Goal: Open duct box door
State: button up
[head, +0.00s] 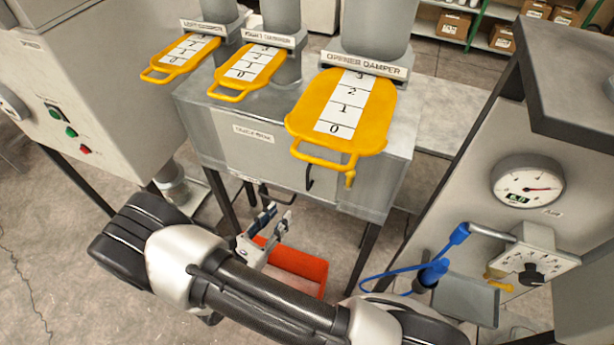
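The duct box (225,125) is a grey metal box on dark legs at the middle of the head view, with a small, hard-to-read label (253,133) on its front. Its front looks closed. A dark hook-shaped handle (310,178) hangs at the front, right of the label. Another dark bar (278,197) shows low by the box's lower edge. My gripper (278,214) is in front of and below the box front, its two fingers apart with nothing seen between them. It looks clear of the handle, though the depth is hard to judge.
Three yellow damper plates (377,125) stick out above the box, the right one overhanging its front. A red-orange bin (298,265) is beneath my gripper. A grey panel with a gauge (528,187) and blue hose (400,273) stands right; a control cabinet (90,80) stands left.

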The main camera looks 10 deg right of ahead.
aim_at(307, 182)
jog(key=p+x, duration=0.1)
jog(key=x, duration=1.3)
jog(key=shift+w+d, duration=0.25)
jog(key=shift+d, duration=0.05)
jog(key=shift+c, duration=0.4)
grip_shut()
